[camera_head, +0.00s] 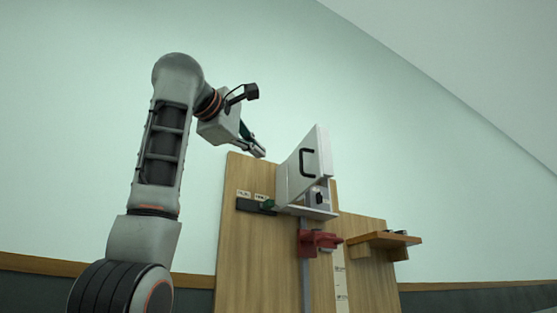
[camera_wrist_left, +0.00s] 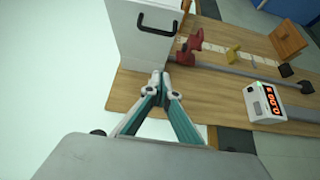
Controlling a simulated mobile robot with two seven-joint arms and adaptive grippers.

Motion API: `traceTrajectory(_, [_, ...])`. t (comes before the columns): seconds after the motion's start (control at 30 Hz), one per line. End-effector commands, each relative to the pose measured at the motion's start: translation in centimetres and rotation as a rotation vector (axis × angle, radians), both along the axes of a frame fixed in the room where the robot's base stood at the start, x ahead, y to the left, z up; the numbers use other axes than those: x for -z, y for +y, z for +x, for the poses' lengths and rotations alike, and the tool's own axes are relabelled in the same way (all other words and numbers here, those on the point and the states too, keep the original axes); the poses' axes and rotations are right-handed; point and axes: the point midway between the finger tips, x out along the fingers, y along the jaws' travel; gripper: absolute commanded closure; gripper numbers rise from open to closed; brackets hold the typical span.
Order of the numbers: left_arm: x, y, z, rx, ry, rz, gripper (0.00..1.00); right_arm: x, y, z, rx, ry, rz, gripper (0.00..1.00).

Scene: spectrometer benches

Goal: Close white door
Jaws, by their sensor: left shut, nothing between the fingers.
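The white door (camera_head: 294,178) bears a black C-shaped handle (camera_head: 306,162) and stands upright at the top of the wooden bench board. In the left wrist view the white door (camera_wrist_left: 125,40) is at the top, with its black handle (camera_wrist_left: 157,27) facing the gripper. My left gripper (camera_head: 260,152) is shut and empty, just left of the door in the head view. In the left wrist view the closed fingertips (camera_wrist_left: 158,77) lie just below the door's lower edge; I cannot tell whether they touch it. The door's hinge is not clear. My right gripper is not in view.
A red holder (camera_head: 319,241) sits on the rail below the door. A wooden block (camera_head: 384,240) stands to the right. The left wrist view also shows a yellow piece (camera_wrist_left: 233,55) and a white box with a red digital display (camera_wrist_left: 265,103).

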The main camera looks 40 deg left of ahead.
Motion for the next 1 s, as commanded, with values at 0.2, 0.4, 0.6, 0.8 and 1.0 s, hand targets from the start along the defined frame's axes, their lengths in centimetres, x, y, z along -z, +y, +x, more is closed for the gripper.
traceTrajectory(0.2, [-0.3,0.6,3.0,-0.003,0.002,0.002,1.0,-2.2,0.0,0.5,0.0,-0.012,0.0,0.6])
traceTrajectory(0.4, [-0.3,1.2,7.0,-0.002,0.003,0.001,1.0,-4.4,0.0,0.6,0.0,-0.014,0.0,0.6])
traceTrajectory(0.6, [-0.3,0.6,10.0,0.002,-0.001,0.007,1.0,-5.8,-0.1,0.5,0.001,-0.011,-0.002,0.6])
traceTrajectory(0.8, [0.0,-1.5,10.9,0.002,0.001,0.004,1.0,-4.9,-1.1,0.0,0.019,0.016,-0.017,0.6])
traceTrajectory(1.0, [0.1,-2.1,11.2,0.001,0.001,0.003,1.0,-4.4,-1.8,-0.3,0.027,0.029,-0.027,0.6])
